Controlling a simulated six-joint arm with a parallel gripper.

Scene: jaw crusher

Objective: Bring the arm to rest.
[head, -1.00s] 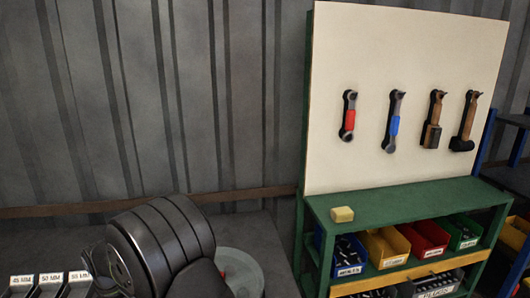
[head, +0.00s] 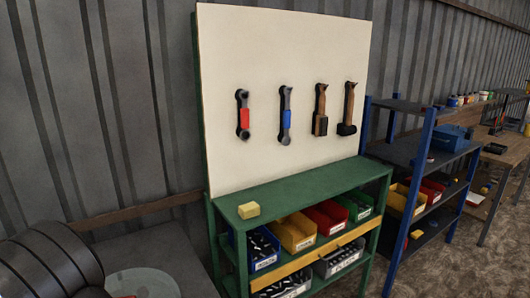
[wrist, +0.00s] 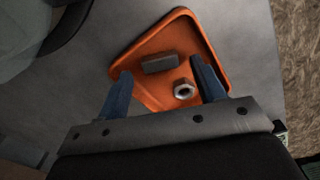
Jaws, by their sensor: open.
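My gripper (wrist: 165,88) shows in the wrist view with its two blue fingers spread apart. It is open, with nothing held between the fingers. Beyond the fingers lies an orange tray (wrist: 184,32) on a grey surface. A grey block (wrist: 160,64) and a metal nut (wrist: 184,89) lie in the tray. The gripper does not show in the head view.
In the head view a green workbench (head: 300,192) holds a yellow block (head: 249,210) and several coloured bins. A pegboard panel (head: 290,60) carries hanging tools. A blue shelf rack (head: 412,190) stands to the right. A dark rounded machine part (head: 45,262) is at lower left.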

